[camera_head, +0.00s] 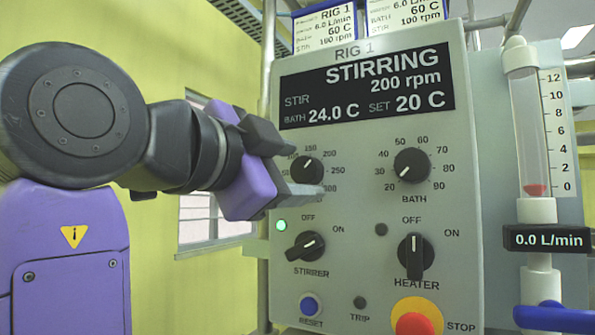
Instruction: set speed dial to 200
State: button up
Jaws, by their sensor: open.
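The speed dial (307,170) is a black round knob with a white pointer line, at the upper left of the rig's panel. Its pointer leans up and to the right, toward about the 200 mark. The display (368,85) above reads STIRRING, 200 rpm, bath 24.0 C, set 20 C. My gripper (303,169) is open at the dial, with one grey finger above left of it and the other below it. The fingers hide part of the scale on the left and below. Whether they touch the knob I cannot tell.
The bath dial (412,166) sits to the right. Below are the stirrer switch (306,246), a lit green lamp (281,225), the heater switch (416,257), the blue reset button (310,305) and the red stop button (416,324). A flow meter (532,130) stands right, reading 0.0 L/min.

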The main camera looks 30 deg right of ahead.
jog(key=v, duration=0.6)
jog(key=shift+s+a, duration=0.2)
jog(key=shift+a, duration=0.1)
